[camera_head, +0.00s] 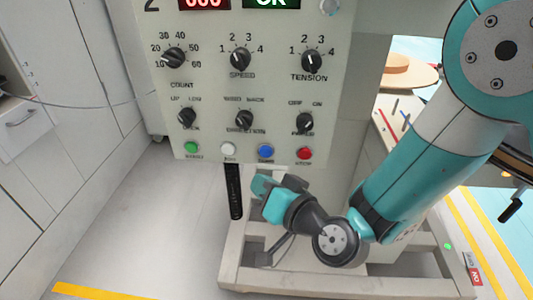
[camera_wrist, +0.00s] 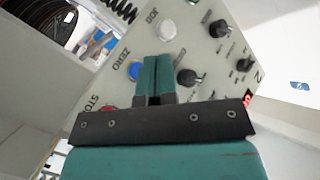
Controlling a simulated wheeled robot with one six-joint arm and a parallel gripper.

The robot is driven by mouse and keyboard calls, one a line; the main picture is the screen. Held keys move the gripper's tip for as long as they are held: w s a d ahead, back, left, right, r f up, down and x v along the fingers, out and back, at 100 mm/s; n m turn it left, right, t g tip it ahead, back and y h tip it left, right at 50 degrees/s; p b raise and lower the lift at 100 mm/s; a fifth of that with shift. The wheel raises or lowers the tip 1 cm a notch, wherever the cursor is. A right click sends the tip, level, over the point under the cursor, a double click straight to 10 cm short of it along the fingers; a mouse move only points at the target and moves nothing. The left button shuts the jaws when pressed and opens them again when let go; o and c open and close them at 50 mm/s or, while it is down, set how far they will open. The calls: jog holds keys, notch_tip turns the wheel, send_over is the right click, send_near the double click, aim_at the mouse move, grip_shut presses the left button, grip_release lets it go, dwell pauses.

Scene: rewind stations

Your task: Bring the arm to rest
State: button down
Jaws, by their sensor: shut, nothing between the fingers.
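My teal and grey arm comes in from the right in the head view and bends low in front of the machine's base. My gripper (camera_head: 262,186) is just below the control panel (camera_head: 215,75), near its bottom row of buttons. In the wrist view my gripper (camera_wrist: 158,62) shows two teal fingers side by side, shut with nothing between them. I cannot tell the exact gap between fingertips and panel.
The panel carries several black knobs and green, white, blue and red buttons (camera_head: 304,153). A pale machine base (camera_head: 340,284) lies under my arm. White cabinets (camera_head: 60,130) stand at the left. A round wooden-coloured disc (camera_head: 408,72) is behind at the right. Floor at the lower left is clear.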

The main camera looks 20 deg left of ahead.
dwell(0.4)
jog(key=s+d+r+n+g+h, duration=0.1)
jog(key=s+d+r+n+g, duration=0.1)
jog(key=d+r+n+g, duration=0.5)
jog(key=s+d+r+m+h, duration=0.1)
jog(key=s+d+r+h, duration=0.2)
jog(key=d, duration=0.4)
jog(key=s+d+r+m+g+h, duration=0.1)
jog(key=s+d+m+h, duration=0.2)
jog(key=d, duration=0.4)
jog(key=s+d+r+h, duration=0.1)
jog(key=s+d+h, duration=0.2)
jog(key=s+d, duration=0.3)
notch_tip(320, 180, up, 24)
jog(key=d+p, duration=0.1)
jog(key=p, duration=2.2)
jog(key=shift+w+d+f, duration=0.15)
jog(key=shift+w+d, duration=0.1)
jog(key=shift+w, duration=0.2)
jog(key=shift+a, duration=0.1)
